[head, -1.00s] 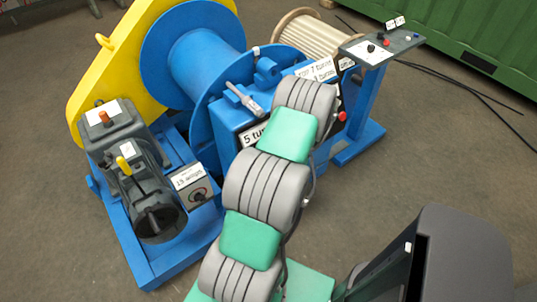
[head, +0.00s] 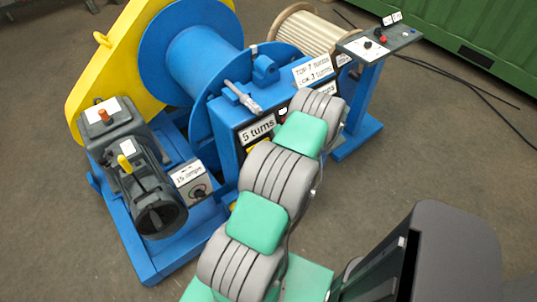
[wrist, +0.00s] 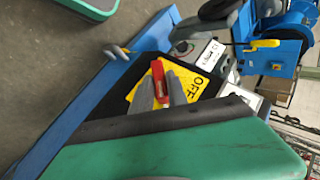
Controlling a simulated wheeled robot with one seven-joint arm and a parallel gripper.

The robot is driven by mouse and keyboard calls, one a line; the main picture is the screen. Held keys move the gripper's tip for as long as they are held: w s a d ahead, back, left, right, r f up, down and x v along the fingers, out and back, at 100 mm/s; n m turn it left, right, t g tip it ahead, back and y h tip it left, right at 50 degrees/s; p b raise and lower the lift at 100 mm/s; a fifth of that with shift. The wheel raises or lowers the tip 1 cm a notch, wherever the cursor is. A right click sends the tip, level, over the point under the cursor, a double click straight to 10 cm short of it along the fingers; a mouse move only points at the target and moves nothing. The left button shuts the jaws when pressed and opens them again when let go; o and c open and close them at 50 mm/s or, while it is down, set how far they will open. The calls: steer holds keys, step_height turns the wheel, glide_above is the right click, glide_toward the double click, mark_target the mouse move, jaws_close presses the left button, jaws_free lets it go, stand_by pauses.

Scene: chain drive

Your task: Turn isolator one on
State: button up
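In the wrist view, a yellow plate (wrist: 188,82) marked OFF lies on a dark panel face. A red handle (wrist: 158,69) stands in front of the plate. My gripper (wrist: 160,92) has one grey finger on each side of the red handle, close against it with no clear gap. In the head view, the blue cabinet (head: 223,124) bears a "5 turns" label (head: 258,129), and a bit of yellow shows below that label. My own arm hides my gripper and most of the cabinet front there. I cannot read a number for the isolator.
A small box with a dial (head: 199,191) and an amps label stands left of the cabinet. A grey motor (head: 150,190) with a yellow lever is farther left. A blue drum (head: 195,55) is behind. A control pedestal (head: 378,43) stands at right.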

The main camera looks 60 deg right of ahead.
steer(key=o, duration=0.4)
steer(key=v, duration=0.7)
steer(key=shift+s+d+r, duration=0.15)
steer(key=shift+s+r, duration=0.05)
steer(key=shift+r, duration=0.1)
